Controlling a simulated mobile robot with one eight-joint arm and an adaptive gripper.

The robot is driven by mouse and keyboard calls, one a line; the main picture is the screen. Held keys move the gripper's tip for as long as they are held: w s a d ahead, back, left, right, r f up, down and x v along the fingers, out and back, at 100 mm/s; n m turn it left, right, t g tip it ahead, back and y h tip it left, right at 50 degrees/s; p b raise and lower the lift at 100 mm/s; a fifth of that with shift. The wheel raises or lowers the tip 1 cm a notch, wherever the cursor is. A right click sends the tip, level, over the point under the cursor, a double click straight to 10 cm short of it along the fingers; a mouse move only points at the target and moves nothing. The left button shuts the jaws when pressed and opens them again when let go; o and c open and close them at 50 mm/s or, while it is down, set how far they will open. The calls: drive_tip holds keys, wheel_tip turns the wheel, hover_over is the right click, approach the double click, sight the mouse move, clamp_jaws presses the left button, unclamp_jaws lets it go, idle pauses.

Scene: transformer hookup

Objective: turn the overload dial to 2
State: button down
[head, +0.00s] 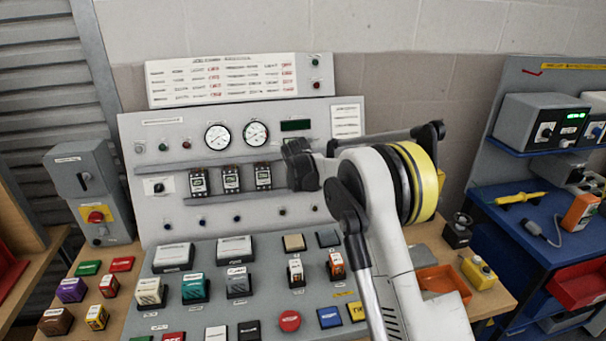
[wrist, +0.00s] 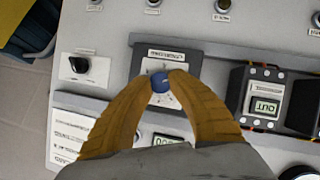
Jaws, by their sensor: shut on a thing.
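The overload dial (wrist: 160,83) is a small blue round knob on the face of a grey module (wrist: 172,55) in the wrist view. My gripper (wrist: 161,76) has its two orange-yellow fingers closed on the dial from both sides. The scale marks around the dial are mostly covered or too small to read, so I cannot tell its setting. In the head view my gripper (head: 300,165) is dark and reaches the upright panel (head: 215,215) right of the three breakers (head: 231,179). There the gripper and arm hide the dial.
A black rotary switch (wrist: 77,65) sits beside the module in the wrist view, and a dark device with a display (wrist: 265,104) is on the other side. In the head view, two round gauges (head: 217,136) are above the breakers. Several colored blocks (head: 195,288) crowd the sloped desk below.

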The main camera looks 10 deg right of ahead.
drive_tip(key=shift+f, duration=0.15)
drive_tip(key=c, duration=1.1)
unclamp_jaws()
drive_tip(key=shift+c, duration=0.2)
drive_tip(key=shift+s, duration=0.1)
drive_tip(key=v, duration=1.2)
